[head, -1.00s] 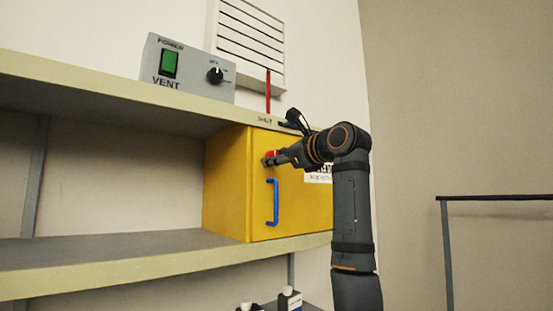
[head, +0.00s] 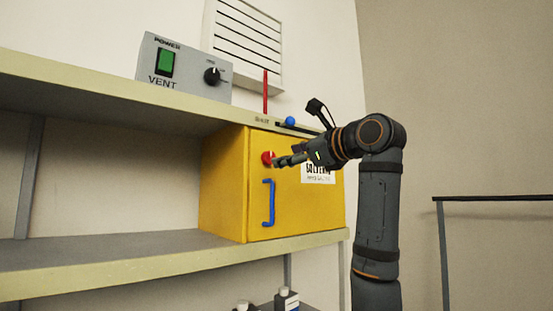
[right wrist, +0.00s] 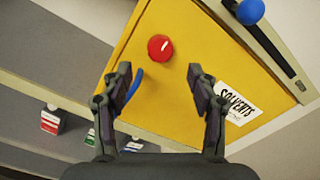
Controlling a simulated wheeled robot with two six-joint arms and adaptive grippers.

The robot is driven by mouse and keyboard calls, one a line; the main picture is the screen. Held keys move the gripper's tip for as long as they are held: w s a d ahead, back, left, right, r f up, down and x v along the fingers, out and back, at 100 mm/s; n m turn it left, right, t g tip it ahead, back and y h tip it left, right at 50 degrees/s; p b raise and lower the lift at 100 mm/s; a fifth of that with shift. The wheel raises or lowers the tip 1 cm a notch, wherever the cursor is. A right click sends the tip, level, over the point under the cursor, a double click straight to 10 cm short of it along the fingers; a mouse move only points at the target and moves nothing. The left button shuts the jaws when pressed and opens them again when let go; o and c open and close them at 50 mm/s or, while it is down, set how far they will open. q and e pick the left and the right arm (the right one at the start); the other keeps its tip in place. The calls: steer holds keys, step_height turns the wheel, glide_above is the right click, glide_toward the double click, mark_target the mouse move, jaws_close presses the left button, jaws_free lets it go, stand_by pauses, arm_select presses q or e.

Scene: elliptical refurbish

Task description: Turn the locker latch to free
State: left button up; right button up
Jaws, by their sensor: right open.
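The yellow locker (head: 224,190) stands on the shelf with a blue handle (head: 269,203) on its door. A round red latch knob (head: 267,158) sits above the handle near the door's left edge. In the right wrist view the red knob (right wrist: 160,48) shows a short slanted white mark. My right gripper (head: 279,161) is just right of the knob in the head view. In the right wrist view its fingers (right wrist: 158,75) are apart and empty, with the knob beyond the gap between them. My left gripper is in neither view.
A blue ball (head: 290,121) sits on a dark slot in the upper shelf edge, beside a SHUT label. A grey VENT box (head: 188,75) and a red rod (head: 266,92) are above. Bottles (head: 286,299) stand below. The shelf left of the locker is clear.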

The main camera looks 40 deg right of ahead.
steer(key=s, duration=0.5)
steer(key=shift+d, duration=0.15)
